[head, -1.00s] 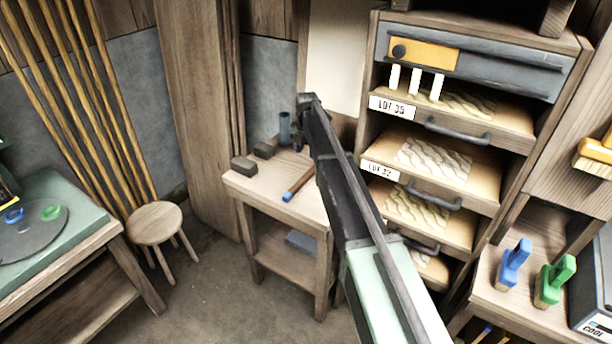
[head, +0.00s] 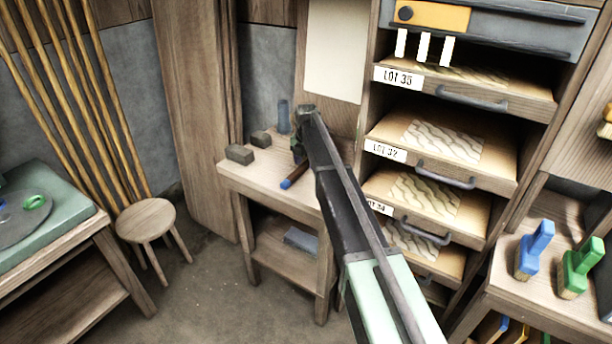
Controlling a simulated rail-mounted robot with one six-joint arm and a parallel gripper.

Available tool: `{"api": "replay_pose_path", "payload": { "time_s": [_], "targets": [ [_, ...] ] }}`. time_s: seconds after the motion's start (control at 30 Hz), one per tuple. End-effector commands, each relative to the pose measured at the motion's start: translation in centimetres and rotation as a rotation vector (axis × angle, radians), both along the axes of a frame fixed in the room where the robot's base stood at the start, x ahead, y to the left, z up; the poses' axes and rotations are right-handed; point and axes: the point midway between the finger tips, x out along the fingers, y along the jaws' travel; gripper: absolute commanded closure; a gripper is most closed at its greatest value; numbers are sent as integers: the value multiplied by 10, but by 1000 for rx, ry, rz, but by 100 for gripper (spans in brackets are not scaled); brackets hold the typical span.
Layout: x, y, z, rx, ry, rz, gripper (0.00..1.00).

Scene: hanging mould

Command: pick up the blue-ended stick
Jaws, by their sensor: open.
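The blue-ended stick (head: 294,178) lies on the small wooden side table, near its front edge. It is brown with a blue end that points to the lower left; its far end is hidden behind my arm. My gripper (head: 299,154) hangs down from the far end of my arm, just above and behind the stick in the picture. It is small and dark here and partly covered by my arm. It is open, and the stick still lies on the table top.
Two dark blocks (head: 240,154) and a blue-grey cylinder (head: 284,117) stand on the side table (head: 262,182). A rack with pulled-out drawers (head: 440,175) stands close on the right. A stool (head: 146,219) is at left. Blue (head: 534,250) and green (head: 580,268) handled tools stand at right.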

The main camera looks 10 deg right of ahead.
Motion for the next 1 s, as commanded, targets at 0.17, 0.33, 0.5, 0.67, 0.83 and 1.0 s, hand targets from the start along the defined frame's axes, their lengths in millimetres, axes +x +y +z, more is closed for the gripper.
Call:
{"api": "replay_pose_path", "payload": {
  "time_s": [0.17,0.33,0.5,0.67,0.83,1.0],
  "targets": [
    [0,0,-1,0,0,0,47],
    [0,0,-1,0,0,0,68],
    [0,0,-1,0,0,0,94],
    [0,0,-1,0,0,0,100],
    [0,0,2,0,0,0,100],
    [0,0,16,0,0,0,100]
  ]
}}
